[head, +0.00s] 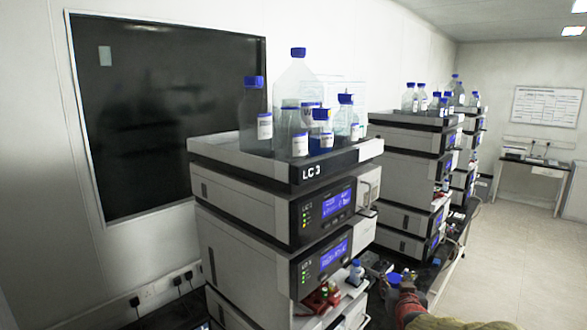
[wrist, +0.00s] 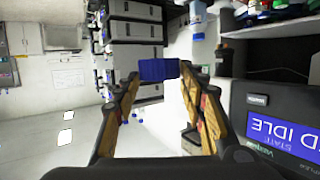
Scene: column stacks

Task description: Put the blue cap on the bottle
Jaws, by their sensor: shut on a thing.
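My gripper (wrist: 160,76) is shut on a small blue cap (wrist: 158,70), held between the fingertips in the wrist view. In the head view my gripper (head: 405,283) is low, right of the front stack, with the blue cap (head: 393,279) at its tip. Several bottles stand in the top tray (head: 225,150) of the front stack, well above my gripper. I cannot tell for sure which bottle is the task's.
The front instrument stack (head: 240,215) has protruding modules and small bottles (head: 356,271) on a lower ledge close to my gripper. More stacks (head: 410,165) with bottles stand behind. A dark window (head: 165,110) is on the left wall. Open floor (head: 510,250) lies to the right.

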